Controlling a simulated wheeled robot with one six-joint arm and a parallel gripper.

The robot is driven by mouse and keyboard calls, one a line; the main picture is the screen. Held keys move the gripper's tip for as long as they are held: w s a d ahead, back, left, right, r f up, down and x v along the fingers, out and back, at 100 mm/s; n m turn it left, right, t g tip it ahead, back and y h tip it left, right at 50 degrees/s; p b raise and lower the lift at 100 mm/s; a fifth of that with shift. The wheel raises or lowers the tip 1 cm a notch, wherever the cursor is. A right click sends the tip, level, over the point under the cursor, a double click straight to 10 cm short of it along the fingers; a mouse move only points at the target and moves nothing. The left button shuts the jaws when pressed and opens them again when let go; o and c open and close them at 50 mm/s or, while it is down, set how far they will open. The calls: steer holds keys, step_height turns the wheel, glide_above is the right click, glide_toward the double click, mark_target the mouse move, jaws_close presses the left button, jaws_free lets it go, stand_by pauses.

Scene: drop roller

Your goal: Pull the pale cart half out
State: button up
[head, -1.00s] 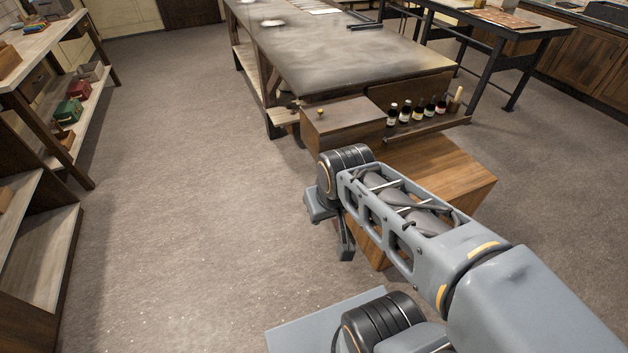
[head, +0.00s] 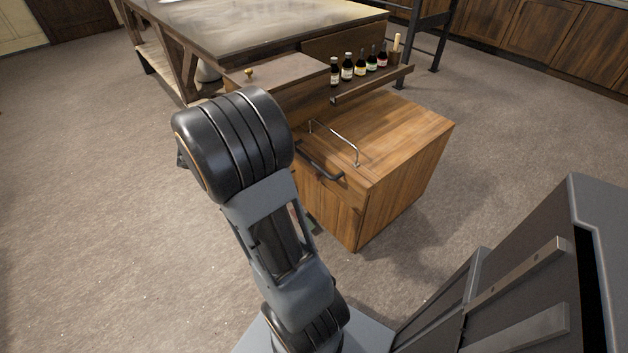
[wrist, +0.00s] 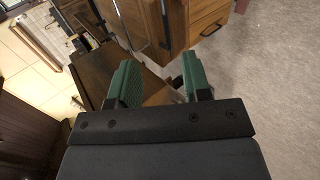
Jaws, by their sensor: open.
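The pale cart (head: 405,140) is a light brown wooden box on the floor at the head view's centre right, in front of the worktable. A dark bar handle (head: 320,160) is on its near left face, and a thin metal rail (head: 335,142) stands on its top. In the wrist view, my gripper (wrist: 160,85) shows two green fingers spread apart with nothing held between them. Wooden fronts with bar handles (wrist: 165,25) lie beyond the fingers; I cannot tell which belong to the cart. In the head view my arm hides most of the gripper, left of the cart.
The worktable (head: 250,22) stands behind the cart. A brown box with a brass knob (head: 285,75) and a shelf (head: 375,84) with several small bottles (head: 360,64) sit at its near end. Open carpet (head: 100,220) lies left and in front.

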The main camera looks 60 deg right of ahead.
mark_target(309, 162)
steer(key=w+d+f+g+h+b, duration=0.2)
steer(key=d+f+h+b, duration=0.3)
steer(key=d+f+b, duration=0.75)
steer(key=shift+t, duration=0.3)
steer(key=s+d+f, duration=0.1)
steer(key=d+f, duration=0.1)
steer(key=d, duration=0.2)
steer(key=s+d+f, duration=0.1)
steer(key=d+f, duration=0.1)
steer(key=d, duration=0.2)
steer(key=s+d+f+p, duration=0.1)
steer(key=d+f, duration=0.2)
steer(key=d, duration=0.1)
steer(key=shift+d, duration=0.15)
steer(key=shift+r+x, duration=0.2)
steer(key=shift+x, duration=0.75)
jaws_close()
